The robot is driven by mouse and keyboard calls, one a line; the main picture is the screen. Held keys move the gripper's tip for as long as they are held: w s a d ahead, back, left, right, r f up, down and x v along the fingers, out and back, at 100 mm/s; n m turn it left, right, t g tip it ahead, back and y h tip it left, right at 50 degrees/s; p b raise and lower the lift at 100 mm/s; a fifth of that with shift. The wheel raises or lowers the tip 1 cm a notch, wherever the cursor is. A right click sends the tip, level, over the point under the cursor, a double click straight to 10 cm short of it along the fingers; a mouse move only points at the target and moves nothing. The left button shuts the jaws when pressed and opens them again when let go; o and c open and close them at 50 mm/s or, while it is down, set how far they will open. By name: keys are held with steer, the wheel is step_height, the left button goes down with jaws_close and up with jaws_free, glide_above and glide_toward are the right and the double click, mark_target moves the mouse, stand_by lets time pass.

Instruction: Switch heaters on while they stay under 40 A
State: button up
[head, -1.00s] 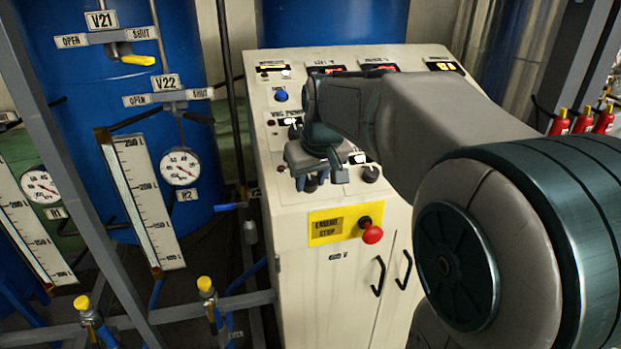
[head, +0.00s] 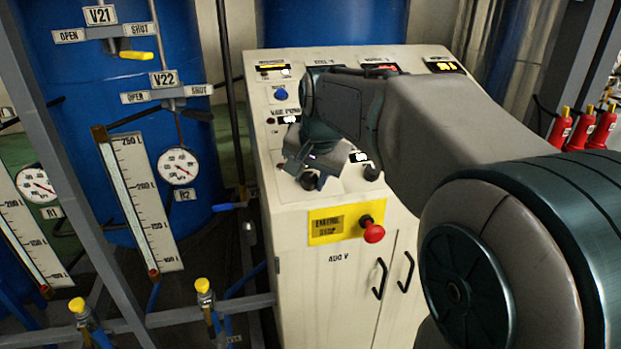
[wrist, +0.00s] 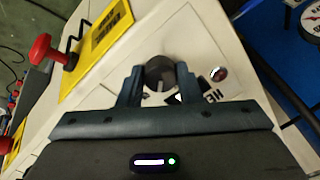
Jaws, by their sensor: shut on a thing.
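The control panel (head: 262,160) is a cream console with a sloped top, lit displays and several dark rotary knobs. My gripper (wrist: 161,78) is over its lower slope and is shut on a dark round knob (wrist: 160,70), with one finger on each side. The label beside that knob starts with "HE" in the wrist view; the rest is hidden. In the head view my gripper (head: 308,172) shows at this knob's place. Another dark knob (head: 371,173) is to its right. A yellow display (head: 445,66) is lit at the top right; its digits are too small to read.
A red emergency stop (head: 374,233) on a yellow plate juts from the front face, below my gripper. Blue tanks with sight gauges (head: 140,200) and valves stand left. Red cylinders (head: 583,128) stand right. My arm hides part of the panel.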

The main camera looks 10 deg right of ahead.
steer(key=shift+m, duration=1.2)
steer(key=shift+r, duration=0.1)
steer(key=o, duration=1)
steer(key=v, duration=1.3)
steer(key=shift+s+r+b, duration=0.2)
steer(key=shift+r+b, duration=0.15)
